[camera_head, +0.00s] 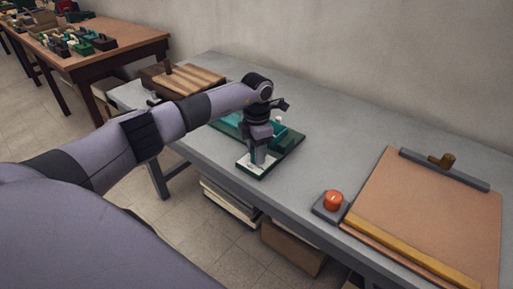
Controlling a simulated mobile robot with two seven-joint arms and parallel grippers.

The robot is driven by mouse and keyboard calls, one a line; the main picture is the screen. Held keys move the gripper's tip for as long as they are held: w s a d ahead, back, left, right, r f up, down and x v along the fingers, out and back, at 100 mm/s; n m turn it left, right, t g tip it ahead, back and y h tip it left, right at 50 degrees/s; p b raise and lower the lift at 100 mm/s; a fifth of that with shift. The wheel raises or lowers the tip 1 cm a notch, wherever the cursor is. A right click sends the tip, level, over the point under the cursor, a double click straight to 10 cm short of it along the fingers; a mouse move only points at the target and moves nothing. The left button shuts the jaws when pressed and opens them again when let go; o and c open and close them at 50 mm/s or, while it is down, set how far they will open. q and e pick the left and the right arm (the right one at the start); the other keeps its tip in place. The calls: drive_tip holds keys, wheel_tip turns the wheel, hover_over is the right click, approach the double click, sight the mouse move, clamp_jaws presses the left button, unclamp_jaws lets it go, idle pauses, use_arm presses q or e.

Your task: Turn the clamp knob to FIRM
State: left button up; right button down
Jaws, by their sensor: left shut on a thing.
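A green device (288,143) lies on the grey table, with a pale dial plate (244,162) at its near corner. My left gripper (259,164) points straight down over this plate, with its fingers close to the plate's surface. It is shut on the clamp knob, which the fingers and wrist hide almost fully. I cannot read the plate's marks or tell which way the knob points. My right gripper is not in view.
An orange-red button (333,198) on a grey base and a tan board (430,215) with a yellow strip (405,256) are on the right. A striped wooden block (190,78) is behind my left arm.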

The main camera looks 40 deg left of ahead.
use_arm(q)
drive_tip(key=n+p, duration=0.2)
drive_tip(key=n, duration=0.4)
drive_tip(key=shift+r, duration=0.2)
drive_tip(key=n+p, duration=0.2)
drive_tip(key=n, duration=0.3)
drive_tip(key=shift+w+n, duration=0.1)
drive_tip(key=shift+n, duration=0.3)
drive_tip(key=shift+f, duration=0.1)
drive_tip(key=o, duration=1)
drive_tip(key=shift+o, duration=0.2)
wheel_tip(320, 180, up, 7)
drive_tip(key=shift+r, duration=0.1)
